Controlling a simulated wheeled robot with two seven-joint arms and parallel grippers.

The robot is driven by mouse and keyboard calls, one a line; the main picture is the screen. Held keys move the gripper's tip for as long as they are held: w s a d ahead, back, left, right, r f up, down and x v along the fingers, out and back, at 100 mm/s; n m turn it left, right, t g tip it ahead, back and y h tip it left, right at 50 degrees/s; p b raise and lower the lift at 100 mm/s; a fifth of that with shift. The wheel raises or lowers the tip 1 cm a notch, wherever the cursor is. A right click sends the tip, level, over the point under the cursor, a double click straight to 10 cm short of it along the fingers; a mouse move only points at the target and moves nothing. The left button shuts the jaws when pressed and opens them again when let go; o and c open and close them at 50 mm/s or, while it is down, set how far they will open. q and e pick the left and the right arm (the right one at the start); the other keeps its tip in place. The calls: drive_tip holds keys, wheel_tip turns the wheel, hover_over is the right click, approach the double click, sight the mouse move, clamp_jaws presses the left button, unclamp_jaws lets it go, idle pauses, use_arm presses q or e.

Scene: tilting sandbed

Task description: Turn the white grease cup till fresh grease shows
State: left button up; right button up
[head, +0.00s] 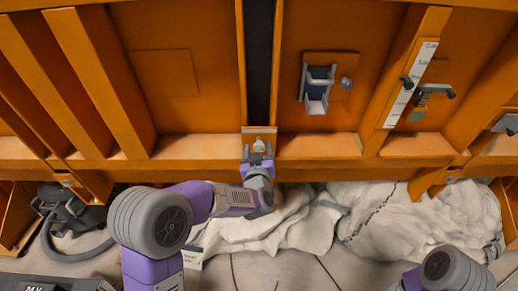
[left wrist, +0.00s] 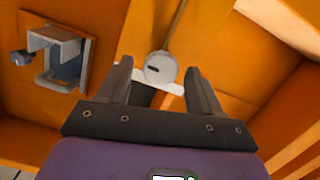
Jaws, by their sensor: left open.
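The white grease cup (left wrist: 160,67) shows in the left wrist view as a small round pale cap with a dark slot, at the end of a thin line on the orange frame. In the head view it is the small pale knob (head: 259,144) at the foot of the dark upright channel. My left gripper (head: 258,154) is open just in front of it. In the left wrist view the fingers of my left gripper (left wrist: 161,80) stand to either side of the cup, with gaps; no contact is visible. My right gripper is out of view.
A grey latch bracket (head: 317,88) is on the orange panel to the right. A labelled strip with a gauge (head: 411,85) is farther right. White crumpled sheeting (head: 420,215) lies below the frame, and a dark hose device (head: 72,215) is at lower left.

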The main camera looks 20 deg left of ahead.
use_arm(q)
drive_tip(key=shift+x, duration=1.1)
drive_tip(key=c, duration=1)
drive_tip(key=m+p, duration=0.2)
drive_tip(key=m+y+p, duration=0.1)
drive_tip(key=p, duration=0.1)
drive_tip(key=shift+d+r+m, duration=0.1)
drive_tip(key=shift+d+m, duration=0.05)
drive_tip(key=shift+m, duration=0.25)
drive_tip(key=m+y+p, duration=0.1)
drive_tip(key=m+p, duration=0.1)
drive_tip(key=p, duration=0.1)
drive_tip(key=shift+m, duration=0.4)
drive_tip(key=shift+m+y+p, duration=0.4)
drive_tip(key=shift+m+p, duration=0.35)
drive_tip(key=shift+m, duration=0.25)
